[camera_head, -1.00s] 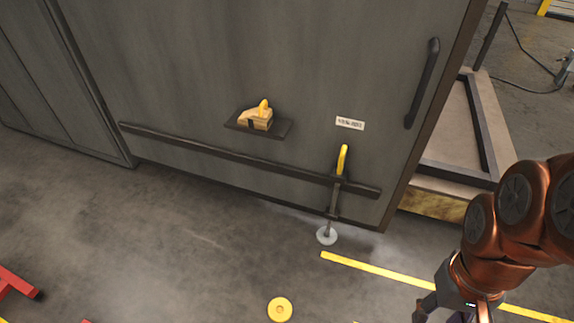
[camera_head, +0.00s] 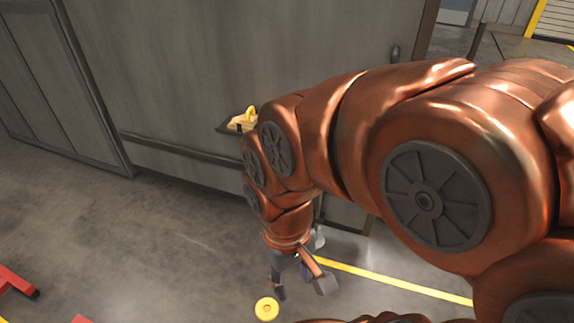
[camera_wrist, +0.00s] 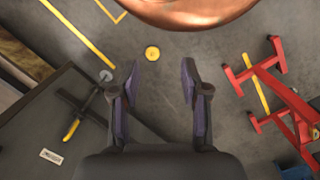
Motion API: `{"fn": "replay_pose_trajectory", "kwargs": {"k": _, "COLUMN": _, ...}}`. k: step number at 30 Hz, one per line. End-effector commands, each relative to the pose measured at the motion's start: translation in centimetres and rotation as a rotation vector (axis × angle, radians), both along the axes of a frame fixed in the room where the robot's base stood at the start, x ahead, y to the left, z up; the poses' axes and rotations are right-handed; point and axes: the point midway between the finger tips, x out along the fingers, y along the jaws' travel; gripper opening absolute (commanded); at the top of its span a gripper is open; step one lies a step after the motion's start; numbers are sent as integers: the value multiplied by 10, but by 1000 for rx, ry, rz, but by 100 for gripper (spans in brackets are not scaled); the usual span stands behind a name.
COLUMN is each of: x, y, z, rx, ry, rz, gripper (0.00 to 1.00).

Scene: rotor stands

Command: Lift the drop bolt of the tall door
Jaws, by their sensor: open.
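The tall grey door (camera_head: 190,70) fills the upper left of the head view. Its drop bolt has a yellow grip (camera_wrist: 71,129) and a dark rod that ends at a pale round foot (camera_wrist: 106,75) in the wrist view. In the head view my arm hides most of the bolt; part of the pale foot (camera_head: 318,238) shows beside the wrist. My gripper (camera_head: 302,290) is open and empty, low in front of the door. In the wrist view its fingers (camera_wrist: 160,70) are spread over bare floor, with the bolt apart, to their left.
A yellow disc (camera_head: 267,309) lies on the floor near my gripper. A red frame (camera_wrist: 275,90) stands at the right in the wrist view.

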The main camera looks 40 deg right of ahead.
Motion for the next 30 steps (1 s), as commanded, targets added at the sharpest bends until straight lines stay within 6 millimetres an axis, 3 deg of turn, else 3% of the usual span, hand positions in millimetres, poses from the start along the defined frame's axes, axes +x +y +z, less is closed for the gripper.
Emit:
{"fn": "replay_pose_trajectory", "kwargs": {"k": 4, "x": 47, "y": -23, "z": -32, "rx": -39, "ry": -93, "rz": -65, "gripper": 45}}
{"fn": "replay_pose_trajectory", "kwargs": {"k": 8, "x": 111, "y": -60, "z": -64, "rx": -95, "ry": -229, "rz": -140, "gripper": 45}}
{"fn": "replay_pose_trajectory", "kwargs": {"k": 12, "x": 177, "y": -107, "z": -95, "rx": -159, "ry": -379, "rz": -203, "gripper": 45}}
{"fn": "replay_pose_trajectory", "kwargs": {"k": 18, "x": 258, "y": -181, "z": -136, "rx": -243, "ry": -589, "rz": -265, "gripper": 45}}
{"fn": "replay_pose_trajectory", "kwargs": {"k": 24, "x": 323, "y": -257, "z": -178, "rx": -315, "ry": -791, "rz": -296, "gripper": 45}}
{"fn": "replay_pose_trajectory", "kwargs": {"k": 30, "x": 373, "y": -329, "z": -219, "rx": -362, "ry": -996, "rz": -305, "gripper": 45}}
